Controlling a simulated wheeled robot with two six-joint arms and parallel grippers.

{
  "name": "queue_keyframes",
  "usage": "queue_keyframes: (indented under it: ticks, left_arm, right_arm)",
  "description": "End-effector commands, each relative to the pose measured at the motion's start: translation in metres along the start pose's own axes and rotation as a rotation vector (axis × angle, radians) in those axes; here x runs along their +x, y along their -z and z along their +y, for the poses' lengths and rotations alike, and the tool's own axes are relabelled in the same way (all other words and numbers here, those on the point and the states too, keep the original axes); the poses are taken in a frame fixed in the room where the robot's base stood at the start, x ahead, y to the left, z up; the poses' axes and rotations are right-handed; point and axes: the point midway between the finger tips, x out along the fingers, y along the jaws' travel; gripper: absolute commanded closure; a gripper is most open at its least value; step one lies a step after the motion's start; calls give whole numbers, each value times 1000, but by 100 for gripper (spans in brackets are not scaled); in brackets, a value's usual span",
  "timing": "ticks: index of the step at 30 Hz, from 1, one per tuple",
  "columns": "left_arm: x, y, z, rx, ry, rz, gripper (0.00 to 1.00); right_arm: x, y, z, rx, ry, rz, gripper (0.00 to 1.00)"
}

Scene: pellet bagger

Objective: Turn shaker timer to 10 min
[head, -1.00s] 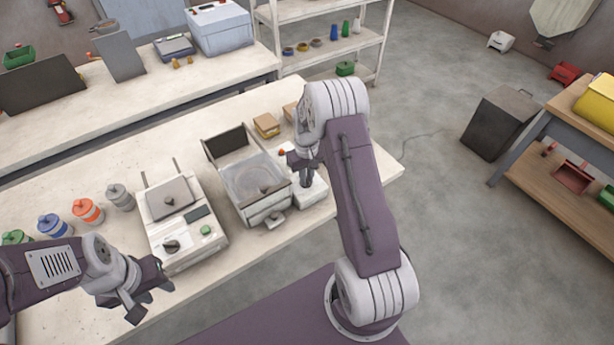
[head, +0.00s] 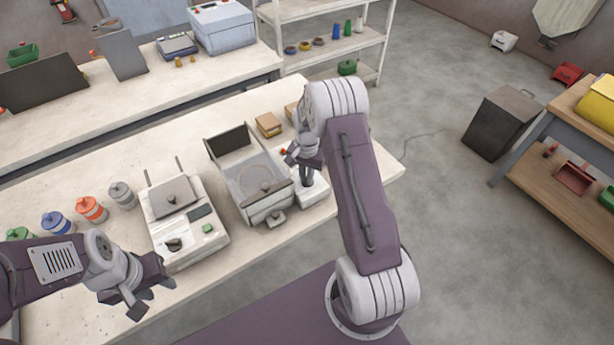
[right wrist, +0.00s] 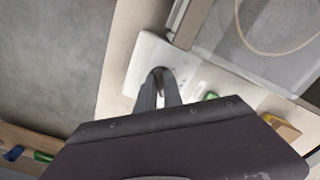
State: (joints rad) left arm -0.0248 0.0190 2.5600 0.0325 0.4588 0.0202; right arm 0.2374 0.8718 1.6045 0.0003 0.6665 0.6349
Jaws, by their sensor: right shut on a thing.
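The shaker (head: 262,212) stands on the near bench, a pale box with a round mesh in its open top. Its white control panel (head: 318,188) is at its right side; the panel also shows in the right wrist view (right wrist: 146,58). My right gripper (head: 308,180) points down at this panel. In the right wrist view its fingertips (right wrist: 160,76) are closed on a small grey knob, apparently the timer knob, mostly hidden between them. The dial marks cannot be read. My left gripper (head: 150,293) is open and empty, near the bench's front edge.
A second pale machine (head: 188,238) with a dark knob and green button stands left of the shaker. Several capped jars (head: 92,208) stand farther left. A tan block (head: 268,124) lies behind the shaker. The bench's right end (head: 385,165) is clear.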

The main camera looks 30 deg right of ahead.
Motion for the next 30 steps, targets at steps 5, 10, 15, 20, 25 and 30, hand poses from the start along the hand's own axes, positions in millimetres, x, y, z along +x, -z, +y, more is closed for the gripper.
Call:
queue_keyframes:
  ticks: [5, 10, 15, 20, 25, 30]
  left_arm:
    - [-1, 0, 0, 0, 0, 0, 64]
    - [-1, 0, 0, 0, 0, 0, 64]
    - [-1, 0, 0, 0, 0, 0, 64]
    - [-1, 0, 0, 0, 0, 0, 64]
    - [-1, 0, 0, 0, 0, 0, 64]
    - [-1, 0, 0, 0, 0, 0, 64]
  right_arm:
    - [-4, 5, -3, 66, 10, 14, 100]
    - [-4, 5, -3, 100, 10, 14, 100]
    - [-4, 5, -3, 112, 10, 13, 100]
    - [-4, 5, -3, 114, 10, 13, 100]
    - [-4, 4, -3, 114, 10, 13, 86]
    - [-3, 3, -2, 113, 6, 8, 67]
